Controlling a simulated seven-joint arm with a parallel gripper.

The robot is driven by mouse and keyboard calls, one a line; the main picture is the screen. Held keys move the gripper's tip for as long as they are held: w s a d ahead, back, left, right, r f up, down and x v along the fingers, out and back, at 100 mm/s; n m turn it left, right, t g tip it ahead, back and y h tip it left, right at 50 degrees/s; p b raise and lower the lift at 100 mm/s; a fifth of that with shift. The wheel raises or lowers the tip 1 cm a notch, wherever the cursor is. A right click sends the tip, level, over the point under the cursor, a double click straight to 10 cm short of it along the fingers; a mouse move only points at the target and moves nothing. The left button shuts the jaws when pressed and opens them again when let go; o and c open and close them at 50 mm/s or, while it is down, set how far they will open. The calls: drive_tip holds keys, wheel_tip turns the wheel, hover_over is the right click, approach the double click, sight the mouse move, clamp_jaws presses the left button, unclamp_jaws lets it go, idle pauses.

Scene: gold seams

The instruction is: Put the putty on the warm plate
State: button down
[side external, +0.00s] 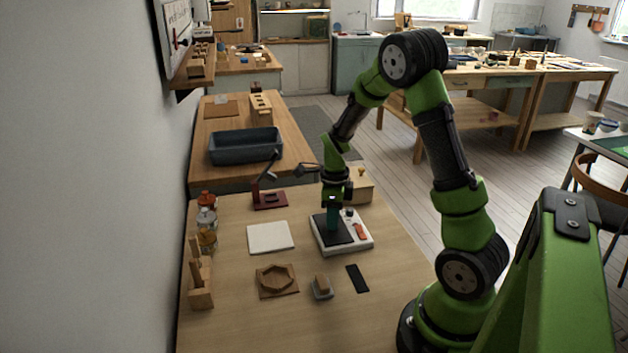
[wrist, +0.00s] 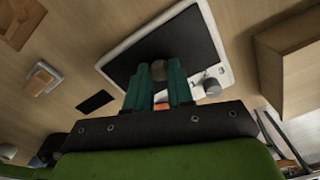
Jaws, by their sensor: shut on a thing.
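The warm plate (side external: 324,236) is a white unit with a black square top, a knob and an orange part on its right side. It also shows in the wrist view (wrist: 120,63). My gripper (side external: 333,232) points down over the black top.
Around the plate are a white square pad (side external: 270,237), a wooden hexagonal tray (side external: 277,281), a small grey dish with a block (side external: 322,289), a black slab (side external: 357,278), a dark red stand (side external: 270,201) and a wooden box (side external: 361,187). Bottles (side external: 207,232) line the left edge.

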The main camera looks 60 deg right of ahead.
drive_tip(key=shift+f, duration=0.15)
drive_tip(key=c, duration=1)
unclamp_jaws()
